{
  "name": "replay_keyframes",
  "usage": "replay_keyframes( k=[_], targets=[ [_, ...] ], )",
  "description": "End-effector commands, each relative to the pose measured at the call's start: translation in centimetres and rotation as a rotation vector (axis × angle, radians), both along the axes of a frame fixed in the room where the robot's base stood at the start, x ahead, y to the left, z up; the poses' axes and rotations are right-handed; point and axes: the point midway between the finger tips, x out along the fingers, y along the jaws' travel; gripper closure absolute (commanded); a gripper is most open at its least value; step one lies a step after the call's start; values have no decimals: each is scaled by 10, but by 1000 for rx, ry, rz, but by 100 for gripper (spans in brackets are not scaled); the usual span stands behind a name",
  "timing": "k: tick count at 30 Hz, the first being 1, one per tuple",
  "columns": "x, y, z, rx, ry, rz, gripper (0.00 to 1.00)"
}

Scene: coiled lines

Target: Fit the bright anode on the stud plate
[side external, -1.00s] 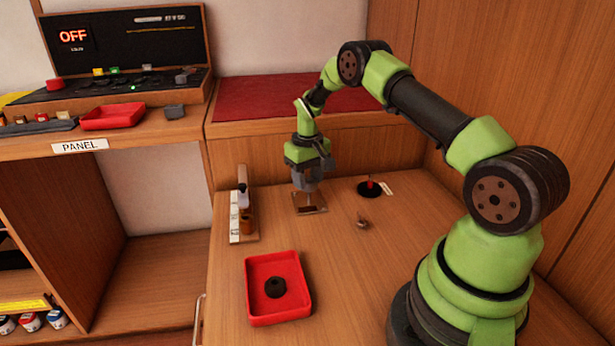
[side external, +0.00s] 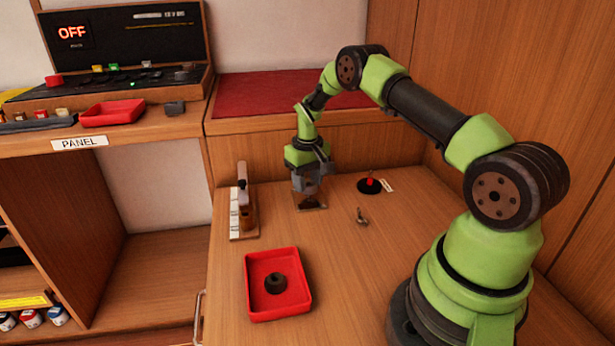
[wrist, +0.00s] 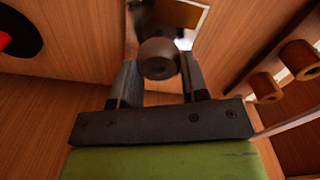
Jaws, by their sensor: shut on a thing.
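My gripper (side external: 307,188) points down over the stud plate (side external: 316,207), a small brownish plate on the bench. A dark anode (side external: 275,283) lies in the red tray (side external: 303,304).
A rack (side external: 241,207) stands left of the plate; brown rings (wrist: 299,58) show on it in the wrist view. A black disc with a red post (side external: 369,184) and a small metal piece (side external: 361,216) lie to the right.

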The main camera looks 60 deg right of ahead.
Motion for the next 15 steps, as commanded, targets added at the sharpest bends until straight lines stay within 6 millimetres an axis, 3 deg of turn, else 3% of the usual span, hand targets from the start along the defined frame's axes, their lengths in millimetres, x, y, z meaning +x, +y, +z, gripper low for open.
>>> replay_keyframes(
  k=[15],
  targets=[
    [0, 0, -15, 0, -1, 0, 86]
  ],
)
